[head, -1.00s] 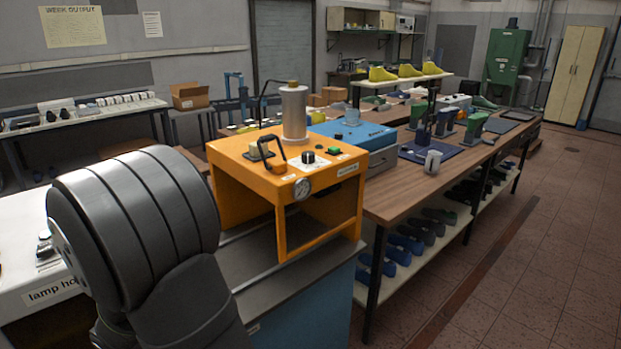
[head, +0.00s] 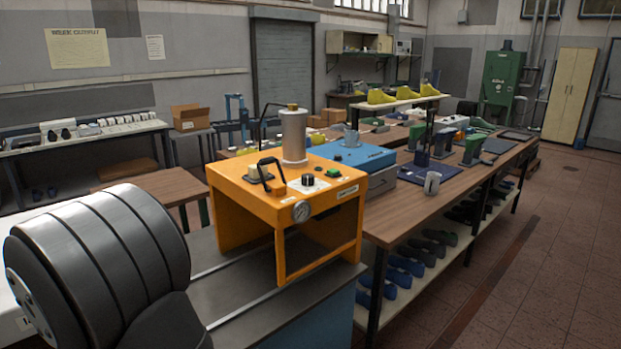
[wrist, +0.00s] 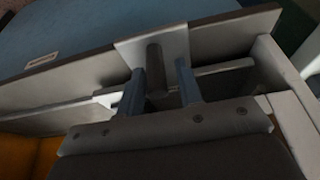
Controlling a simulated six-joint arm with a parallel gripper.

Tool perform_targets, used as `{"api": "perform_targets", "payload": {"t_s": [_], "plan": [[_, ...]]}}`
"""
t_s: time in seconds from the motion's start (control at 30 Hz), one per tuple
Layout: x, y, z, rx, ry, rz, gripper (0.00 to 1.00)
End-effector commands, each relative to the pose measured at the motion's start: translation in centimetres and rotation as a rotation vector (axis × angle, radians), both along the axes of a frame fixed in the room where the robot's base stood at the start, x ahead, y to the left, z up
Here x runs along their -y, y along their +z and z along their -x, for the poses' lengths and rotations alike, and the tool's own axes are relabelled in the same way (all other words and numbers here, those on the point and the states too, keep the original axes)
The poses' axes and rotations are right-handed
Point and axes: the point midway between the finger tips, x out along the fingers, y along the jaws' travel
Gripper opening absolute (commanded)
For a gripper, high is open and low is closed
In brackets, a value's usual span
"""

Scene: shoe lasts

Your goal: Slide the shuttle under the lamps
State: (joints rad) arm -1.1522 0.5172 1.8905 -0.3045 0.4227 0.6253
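The orange lamp housing (head: 335,190) stands on the grey bench top with its open front showing. A pale plate (wrist: 128,48) with a dark upright post (wrist: 154,66) shows in the wrist view; it looks like the shuttle and its handle. My gripper (wrist: 160,74) is open, with one finger on each side of the post. A gap shows between the post and the right finger; contact on the left side is unclear. Orange at the lower left of the wrist view looks like the housing. My gripper and the plate are not visible in the head view.
The grey top (head: 235,290) carries a long rail line running toward the housing. A wooden workbench (head: 400,215) stands to the right, with a blue case (head: 350,150) on it. A small brown table (head: 150,190) is behind the housing at left.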

Motion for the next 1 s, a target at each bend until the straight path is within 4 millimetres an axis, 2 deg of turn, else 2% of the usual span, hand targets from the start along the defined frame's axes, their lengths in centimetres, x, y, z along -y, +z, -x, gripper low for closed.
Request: {"api": "perform_targets", "payload": {"t_s": [0.27,0.8,1.0], "plan": [[0.4,0.5,-0.2,0.000,0.000,-0.001,0.33],[1.9,6.6,1.4,0.001,0.000,-0.003,0.33],[2.2,7.5,1.6,-0.001,0.000,-0.001,0.33]]}}
